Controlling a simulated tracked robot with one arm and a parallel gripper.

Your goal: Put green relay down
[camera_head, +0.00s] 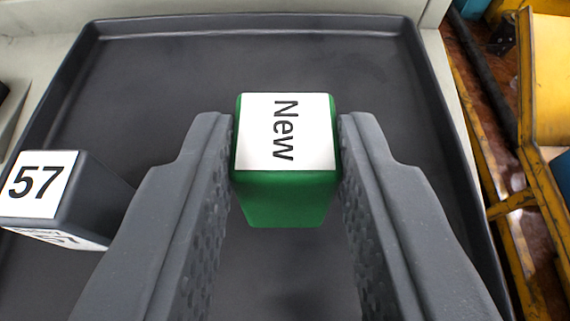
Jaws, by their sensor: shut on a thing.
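The green relay (286,199) is a small green block with a white label reading "New" on its top. My gripper (287,150) is shut on it, with one grey finger on its left side and one on its right. The relay is over a dark grey tray (330,60) with a raised rim. Whether its underside touches the tray floor cannot be told from this view.
A dark block labelled "57" (62,195) is in the tray at the left, beside my left finger. The tray floor is clear behind the relay. Yellow metal parts (550,80) are beyond the tray's right edge.

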